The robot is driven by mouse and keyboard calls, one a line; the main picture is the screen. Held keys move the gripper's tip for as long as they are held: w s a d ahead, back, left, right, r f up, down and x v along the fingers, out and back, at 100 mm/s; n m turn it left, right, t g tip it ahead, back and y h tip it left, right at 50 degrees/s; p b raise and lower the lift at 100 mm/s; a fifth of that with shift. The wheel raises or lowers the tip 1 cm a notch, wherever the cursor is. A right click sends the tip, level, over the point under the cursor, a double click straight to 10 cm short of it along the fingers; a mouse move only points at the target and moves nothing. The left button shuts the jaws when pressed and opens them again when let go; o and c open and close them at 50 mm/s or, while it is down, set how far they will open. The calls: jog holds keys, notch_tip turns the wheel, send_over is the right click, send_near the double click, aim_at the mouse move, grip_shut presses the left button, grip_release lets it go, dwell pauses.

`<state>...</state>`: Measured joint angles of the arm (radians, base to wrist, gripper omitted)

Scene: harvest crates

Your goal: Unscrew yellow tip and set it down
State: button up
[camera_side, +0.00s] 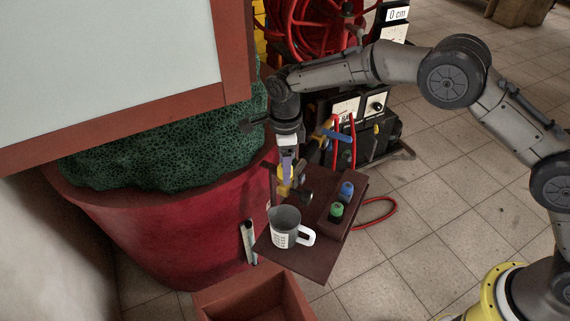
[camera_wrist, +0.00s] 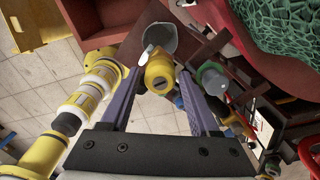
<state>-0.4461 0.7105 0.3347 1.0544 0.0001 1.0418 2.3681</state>
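The yellow tip (camera_side: 283,186) is near the back of a small brown wooden stand (camera_side: 323,262), below my gripper (camera_side: 287,165). In the wrist view the yellow tip (camera_wrist: 158,73) lies between the ends of my two purple fingers (camera_wrist: 161,80). The fingers stand apart, with a narrow gap seen on each side of the tip, so my gripper looks open. What the tip is screwed to is partly hidden.
A grey measuring mug (camera_side: 286,228) stands on the stand's front. A green tip (camera_side: 336,210) and a blue tip (camera_side: 347,190) are on the raised block (camera_side: 352,212) to the right. A large red pot (camera_side: 180,235) is at left, a red-brown crate (camera_side: 262,302) in front.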

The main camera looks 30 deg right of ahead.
jog(key=c, duration=0.7)
jog(key=shift+n, duration=0.9)
jog(key=shift+n, duration=0.8)
jog(key=shift+n, duration=0.9)
jog(key=shift+n, duration=0.8)
